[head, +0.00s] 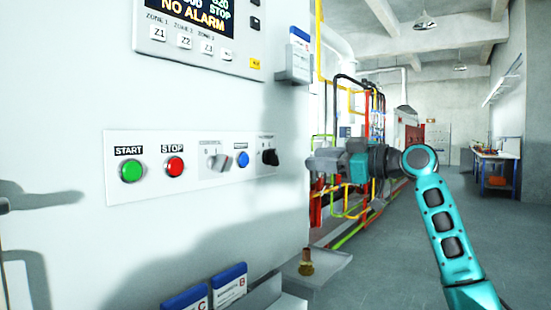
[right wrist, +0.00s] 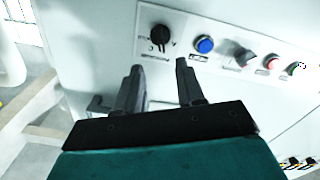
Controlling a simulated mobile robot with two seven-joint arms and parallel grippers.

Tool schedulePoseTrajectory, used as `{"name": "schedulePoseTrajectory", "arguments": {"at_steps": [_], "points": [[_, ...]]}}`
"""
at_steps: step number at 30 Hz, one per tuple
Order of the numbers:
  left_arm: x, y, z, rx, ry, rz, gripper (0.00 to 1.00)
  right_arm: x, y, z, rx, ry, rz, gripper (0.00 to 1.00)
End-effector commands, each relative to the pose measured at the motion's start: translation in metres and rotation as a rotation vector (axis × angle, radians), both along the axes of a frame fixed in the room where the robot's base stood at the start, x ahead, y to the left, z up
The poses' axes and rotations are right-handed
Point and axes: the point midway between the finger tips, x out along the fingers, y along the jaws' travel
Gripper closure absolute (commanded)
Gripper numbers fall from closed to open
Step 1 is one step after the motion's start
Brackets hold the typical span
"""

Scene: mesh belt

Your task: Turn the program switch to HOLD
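The program switch (head: 270,156) is a black rotary knob at the right end of the white control strip, its label partly hidden and too small to read. In the right wrist view the black knob (right wrist: 160,38) lies just beyond the fingertips, roughly in line with the gap between them. My right gripper (head: 310,162) is just right of the knob in the head view. In the right wrist view my right gripper (right wrist: 158,66) is open, with nothing between its two dark fingers. The fingers appear apart from the knob. My left gripper is not in view.
The strip also holds a green START button (head: 131,171), a red STOP button (head: 174,166), a grey selector switch (head: 218,162) and a blue button (head: 242,159). A display (head: 205,25) sits above. Document holders (head: 230,287) and a brass fitting (head: 306,263) are below.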

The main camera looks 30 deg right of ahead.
Motion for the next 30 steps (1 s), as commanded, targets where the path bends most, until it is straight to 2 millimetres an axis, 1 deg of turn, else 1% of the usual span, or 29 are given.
{"name": "schedulePoseTrajectory", "arguments": {"at_steps": [1,4,9,12,15,20,28,30], "points": [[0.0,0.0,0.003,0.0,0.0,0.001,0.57,0.01,0.005,0.002,0.004,0.001,0.003,0.62],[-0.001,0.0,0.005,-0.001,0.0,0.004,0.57,0.03,0.013,0.003,0.004,0.0,0.003,0.62],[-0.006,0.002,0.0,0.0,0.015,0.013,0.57,0.062,0.026,0.002,0.005,0.001,0.003,0.62],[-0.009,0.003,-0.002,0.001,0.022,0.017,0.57,0.077,0.032,0.001,0.005,0.001,0.001,0.62],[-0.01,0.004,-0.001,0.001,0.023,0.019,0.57,0.087,0.036,0.0,0.004,0.002,0.0,0.62],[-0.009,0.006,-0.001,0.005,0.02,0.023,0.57,0.095,0.04,0.0,0.002,0.001,-0.001,0.62],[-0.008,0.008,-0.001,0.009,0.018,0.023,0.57,0.096,0.04,-0.001,0.001,0.001,-0.001,0.62],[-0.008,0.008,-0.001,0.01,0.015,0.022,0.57,0.096,0.04,-0.001,0.002,0.001,-0.001,0.68]]}}
